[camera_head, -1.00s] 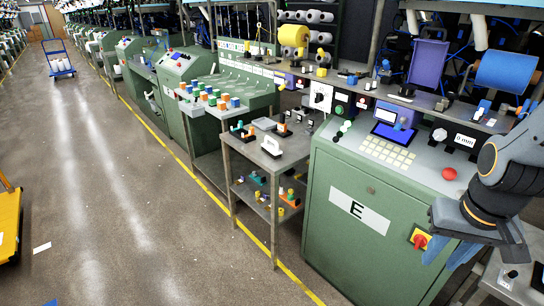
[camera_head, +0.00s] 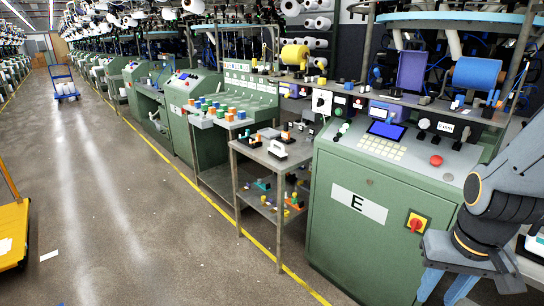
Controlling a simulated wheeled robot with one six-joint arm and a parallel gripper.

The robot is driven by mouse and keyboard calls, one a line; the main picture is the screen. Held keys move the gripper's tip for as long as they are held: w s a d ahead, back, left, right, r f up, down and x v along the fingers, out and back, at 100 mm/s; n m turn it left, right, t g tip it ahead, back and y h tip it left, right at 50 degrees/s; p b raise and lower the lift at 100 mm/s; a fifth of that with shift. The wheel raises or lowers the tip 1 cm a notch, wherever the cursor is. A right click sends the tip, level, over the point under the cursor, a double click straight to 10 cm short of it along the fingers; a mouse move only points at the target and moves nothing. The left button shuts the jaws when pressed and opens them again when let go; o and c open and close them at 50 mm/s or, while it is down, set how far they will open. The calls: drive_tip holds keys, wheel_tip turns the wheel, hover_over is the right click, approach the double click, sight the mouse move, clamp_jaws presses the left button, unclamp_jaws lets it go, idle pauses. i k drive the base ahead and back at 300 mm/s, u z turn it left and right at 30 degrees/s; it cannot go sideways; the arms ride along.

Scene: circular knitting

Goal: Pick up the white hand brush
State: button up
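A small white object with a raised handle-like top (camera_head: 278,149), which looks like the white hand brush, sits near the front edge of the top shelf of a grey metal cart (camera_head: 262,156). It is small in the picture, so its bristles cannot be made out. My gripper (camera_head: 446,286) is at the lower right, in front of the green machine cabinet. Its two blue fingers point down and stand apart, with nothing seen between them; their tips are near the picture's bottom edge. The gripper is well to the right of the cart and the white object.
The green cabinet marked E (camera_head: 362,205) stands between the cart and my arm, with a red button (camera_head: 436,160) on its panel. Small coloured parts (camera_head: 292,203) lie on the cart's lower shelf. A yellow cart (camera_head: 12,232) is at far left. The aisle floor (camera_head: 130,200) is mostly clear.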

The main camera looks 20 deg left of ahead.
sight(280, 155)
drive_tip(key=u, duration=0.7)
drive_tip(key=i, duration=0.8)
drive_tip(key=u, duration=0.95)
drive_tip(key=i, duration=1.05)
drive_tip(key=z, duration=0.35)
drive_tip(key=i, duration=1.05)
drive_tip(key=z, duration=0.6)
